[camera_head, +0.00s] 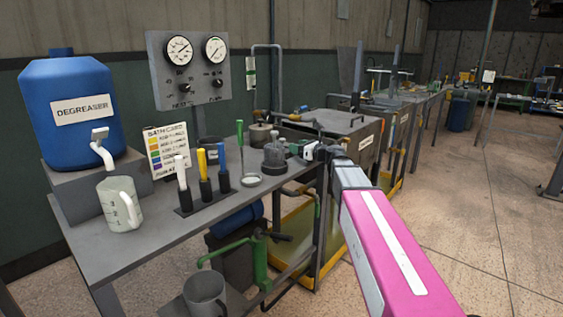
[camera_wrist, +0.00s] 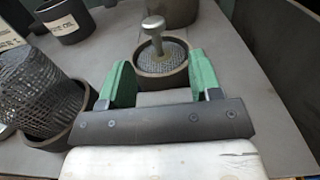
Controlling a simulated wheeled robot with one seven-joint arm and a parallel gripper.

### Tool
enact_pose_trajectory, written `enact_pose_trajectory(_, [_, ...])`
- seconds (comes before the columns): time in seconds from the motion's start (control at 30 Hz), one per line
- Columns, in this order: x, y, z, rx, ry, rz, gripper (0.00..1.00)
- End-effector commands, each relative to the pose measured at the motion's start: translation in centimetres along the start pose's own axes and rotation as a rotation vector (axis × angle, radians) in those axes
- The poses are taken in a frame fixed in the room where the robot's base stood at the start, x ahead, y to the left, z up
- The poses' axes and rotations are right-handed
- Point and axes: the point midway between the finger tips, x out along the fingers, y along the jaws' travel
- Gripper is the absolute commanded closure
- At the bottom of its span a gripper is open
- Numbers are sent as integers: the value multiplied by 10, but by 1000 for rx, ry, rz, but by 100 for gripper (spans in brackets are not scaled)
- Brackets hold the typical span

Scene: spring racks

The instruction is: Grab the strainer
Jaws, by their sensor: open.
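In the wrist view a round, brown-rimmed pot (camera_wrist: 163,88) holds a grey mesh piece with an upright metal knob (camera_wrist: 153,27); this looks like the strainer. A taller mesh cylinder (camera_wrist: 38,85) leans in a second brown-rimmed pot at left, so I cannot be sure which one is meant. My gripper (camera_wrist: 160,68) is open, its green fingers on either side of the knobbed pot in the picture; contact cannot be told. In the head view my gripper (camera_head: 306,152) is at the bench's right end, beside the dark mesh cylinder (camera_head: 274,155). The knobbed pot (camera_head: 258,136) shows behind it.
On the bench (camera_head: 110,245) stand a blue degreaser drum (camera_head: 70,135), a measuring jug (camera_head: 119,205) and a rack of coloured handles (camera_head: 204,188). A dark labelled cup (camera_wrist: 68,22) stands at upper left in the wrist view. A tank (camera_head: 365,150) adjoins at right.

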Motion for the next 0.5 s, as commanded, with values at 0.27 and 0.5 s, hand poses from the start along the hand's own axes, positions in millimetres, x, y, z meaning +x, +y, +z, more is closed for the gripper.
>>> enact_pose_trajectory(0.27, [26, 0, 0, 0, 0, 0, 42])
enact_pose_trajectory(0.5, [55, 5, -2, 0, 0, 1, 42])
